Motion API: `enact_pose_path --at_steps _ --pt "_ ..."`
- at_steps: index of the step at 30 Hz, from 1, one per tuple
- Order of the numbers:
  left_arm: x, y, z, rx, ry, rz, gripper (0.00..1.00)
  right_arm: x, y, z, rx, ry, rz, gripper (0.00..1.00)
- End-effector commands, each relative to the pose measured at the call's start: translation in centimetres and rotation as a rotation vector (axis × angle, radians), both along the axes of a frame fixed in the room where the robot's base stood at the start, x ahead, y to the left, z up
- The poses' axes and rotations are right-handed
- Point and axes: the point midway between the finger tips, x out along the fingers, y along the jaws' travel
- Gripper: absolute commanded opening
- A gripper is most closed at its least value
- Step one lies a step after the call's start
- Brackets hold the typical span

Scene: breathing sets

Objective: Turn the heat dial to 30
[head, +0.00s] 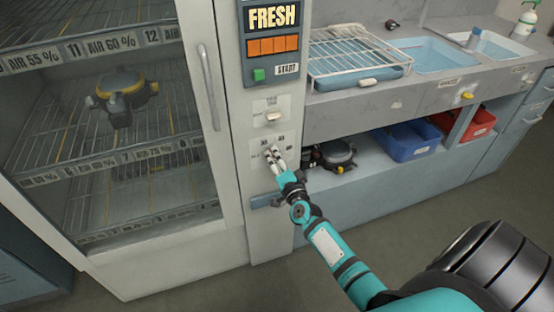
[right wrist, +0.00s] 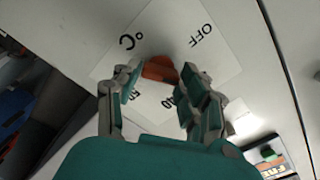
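The heat dial (right wrist: 160,68) is an orange-brown knob on a white label plate (right wrist: 205,62) in the right wrist view. The plate is marked °C and OFF, with numbers partly covered by my fingers. My right gripper (right wrist: 160,84) has its fingers apart, one on each side of the dial and close to it. I cannot tell whether they touch it. In the head view the right gripper (head: 271,154) is at the dial plate (head: 286,131) on the cabinet's control column, and its fingers hide the knob. My left gripper is not in view.
Above the dial are a light switch (head: 273,115), a green START button (head: 259,75) and a FRESH display (head: 272,17). The glass cabinet door with its handle (head: 208,85) is at left. A bench with a wire rack (head: 350,50) and blue bin (head: 405,143) is at right.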

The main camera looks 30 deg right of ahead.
Motion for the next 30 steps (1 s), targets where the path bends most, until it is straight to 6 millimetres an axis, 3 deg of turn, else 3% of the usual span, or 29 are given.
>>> enact_pose_path --at_steps 1,4,14,17,30 --pt "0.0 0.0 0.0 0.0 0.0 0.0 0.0 0.0 0.0 -0.1 0.0 0.001 0.0 0.51" --pt "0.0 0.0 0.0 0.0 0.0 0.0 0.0 0.0 0.0 0.0 -0.001 0.001 0.0 0.63" --pt "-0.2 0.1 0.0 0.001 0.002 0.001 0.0 -0.4 0.1 -0.1 0.0 0.0 0.001 0.63" --pt "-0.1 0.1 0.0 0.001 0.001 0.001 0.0 -1.5 0.5 -0.1 0.002 0.001 0.001 0.63" --pt "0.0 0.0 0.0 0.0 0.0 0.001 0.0 -9.9 2.4 -0.1 0.0 0.004 0.0 0.63"
